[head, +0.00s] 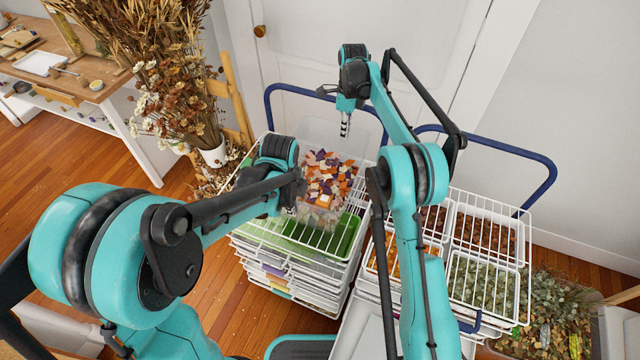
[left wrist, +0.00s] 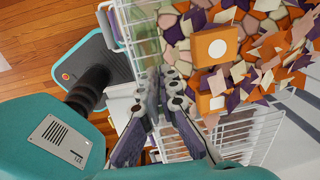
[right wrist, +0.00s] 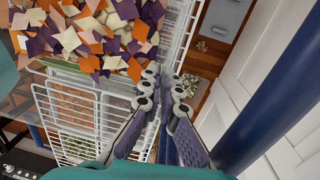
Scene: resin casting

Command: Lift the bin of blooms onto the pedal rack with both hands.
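The bin of blooms (head: 327,176) is a pale bin heaped with orange, purple and cream pieces, on a white wire rack (head: 262,232). The pieces also show in the left wrist view (left wrist: 262,45) and right wrist view (right wrist: 95,38). My left gripper (left wrist: 170,80) is beside the bin's near left side, its fingertips almost together; in the head view the arm hides them. My right gripper (head: 345,130) points down at the bin's far side, fingers slightly apart and empty in the right wrist view (right wrist: 166,84). I cannot tell which rack is the pedal rack.
A second wire rack (head: 497,205) on the right holds trays of brown and green material. Blue handles (head: 545,165) rise behind both racks. A dried-flower vase (head: 213,153) stands left, near a workbench (head: 100,85). A white door and wall close off the back.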

